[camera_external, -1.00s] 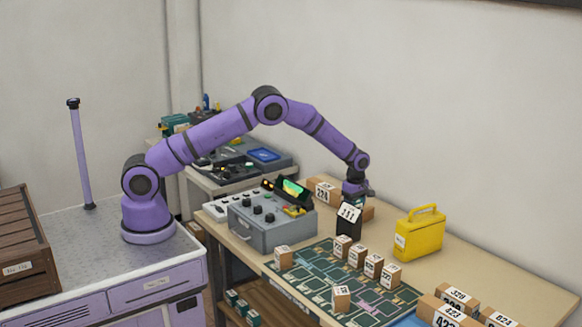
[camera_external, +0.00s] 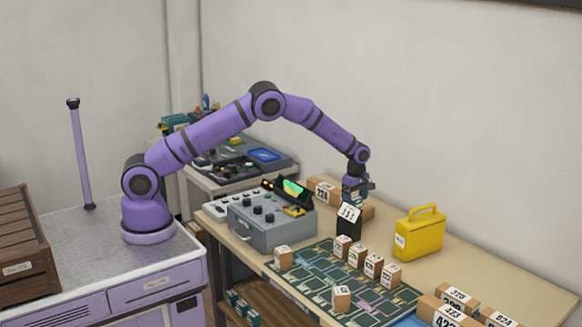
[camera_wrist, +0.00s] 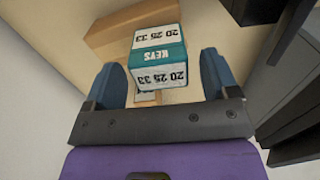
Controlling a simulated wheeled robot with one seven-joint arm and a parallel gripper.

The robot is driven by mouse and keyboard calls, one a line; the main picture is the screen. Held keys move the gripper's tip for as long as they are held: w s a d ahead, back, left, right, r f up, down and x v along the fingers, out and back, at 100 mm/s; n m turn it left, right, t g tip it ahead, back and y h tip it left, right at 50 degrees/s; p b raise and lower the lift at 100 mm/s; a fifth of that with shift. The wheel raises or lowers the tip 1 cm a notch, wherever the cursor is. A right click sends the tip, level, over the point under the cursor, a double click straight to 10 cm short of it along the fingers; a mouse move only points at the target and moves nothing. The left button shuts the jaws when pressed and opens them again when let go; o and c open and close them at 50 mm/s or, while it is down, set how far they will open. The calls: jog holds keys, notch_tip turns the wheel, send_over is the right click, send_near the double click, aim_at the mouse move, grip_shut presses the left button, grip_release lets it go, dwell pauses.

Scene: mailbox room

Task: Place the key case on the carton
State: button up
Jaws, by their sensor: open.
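The key case (camera_wrist: 158,57), a teal and white box marked KEYS, shows in the wrist view beyond and between my fingertips. My gripper (camera_wrist: 163,82) is open, its two blue fingers spread wide with clear gaps beside the case. A brown carton (camera_wrist: 118,28) lies behind the case in that view; whether the case rests on it cannot be told.
A grey control box (camera_external: 270,228) stands left of the gripper. A yellow case (camera_external: 420,234) stands to the right. Several small cartons stand on the green board (camera_external: 318,275) in front. More cartons (camera_external: 448,312) sit at the front right. The wall runs close behind the table.

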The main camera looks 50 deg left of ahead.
aim_at(355, 198)
notch_tip(355, 198, up, 9)
jog(key=shift+r, duration=0.15)
jog(key=s+a+r+m+t, duration=0.1)
jog(key=s+a+r+m, duration=0.2)
jog(key=s+a+r, duration=0.45)
jog(key=s+a+r+m+h, duration=0.1)
jog(key=s+a+r+m, duration=0.3)
jog(key=r, duration=0.6)
jog(key=s+a+r+m+t, duration=0.1)
jog(key=s+a+r, duration=0.3)
jog(key=s+r, duration=0.4)
jog(key=s+a+m+t, duration=0.1)
jog(key=s+a+m, duration=0.1)
jog(key=s, duration=0.9)
jog(key=s+a+m+t, duration=0.1)
jog(key=s+a+m, duration=0.2)
jog(key=s, duration=0.8)
jog(key=s+a+m+t+y, duration=0.1)
jog(key=s+m, duration=0.4)
jog(key=s, duration=0.6)
jog(key=shift+a+r, duration=0.25)
jog(key=shift+a, duration=0.55)
